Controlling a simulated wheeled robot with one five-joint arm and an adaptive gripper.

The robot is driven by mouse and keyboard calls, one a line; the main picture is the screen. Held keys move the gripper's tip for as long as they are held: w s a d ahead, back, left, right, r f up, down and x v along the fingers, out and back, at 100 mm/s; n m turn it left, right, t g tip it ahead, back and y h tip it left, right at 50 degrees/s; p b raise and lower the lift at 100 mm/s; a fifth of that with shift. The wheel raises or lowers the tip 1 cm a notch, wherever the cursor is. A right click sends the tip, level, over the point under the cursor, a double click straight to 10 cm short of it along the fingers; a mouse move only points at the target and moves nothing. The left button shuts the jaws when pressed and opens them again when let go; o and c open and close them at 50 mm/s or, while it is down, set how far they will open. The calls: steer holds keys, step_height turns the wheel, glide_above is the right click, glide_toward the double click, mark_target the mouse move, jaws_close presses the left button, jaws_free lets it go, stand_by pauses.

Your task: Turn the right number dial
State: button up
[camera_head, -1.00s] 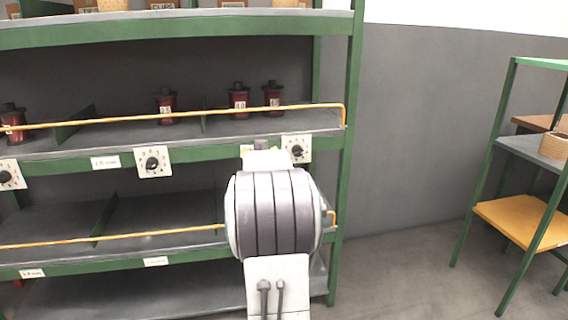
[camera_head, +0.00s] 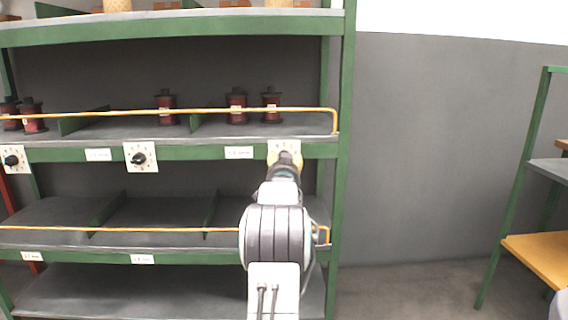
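The right number dial (camera_head: 284,145) is a white square plate on the green shelf front rail, at the right end. Its knob is hidden behind my gripper. My gripper (camera_head: 286,160) is at the lower part of this plate, with yellowish fingertips at either side of the knob's place. Whether the fingers are open or closed on the knob is too small to tell. The middle number dial (camera_head: 140,158) and the left number dial (camera_head: 14,160) show white plates with black knobs on the same rail.
Several dark red coils (camera_head: 236,106) stand on the shelf above the dials, behind a yellow rail (camera_head: 200,111). A green shelf post (camera_head: 344,150) is right of the dial. A second rack (camera_head: 540,243) stands at the far right, with clear floor between.

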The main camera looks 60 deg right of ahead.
steer(key=shift+b+x, duration=0.65)
steer(key=shift+x, duration=1.8)
steer(key=shift+c, duration=0.2)
steer(key=c, duration=1.2)
steer(key=shift+o, duration=0.2)
steer(key=shift+r+m, duration=0.1)
steer(key=shift+m, duration=0.3)
jaws_close()
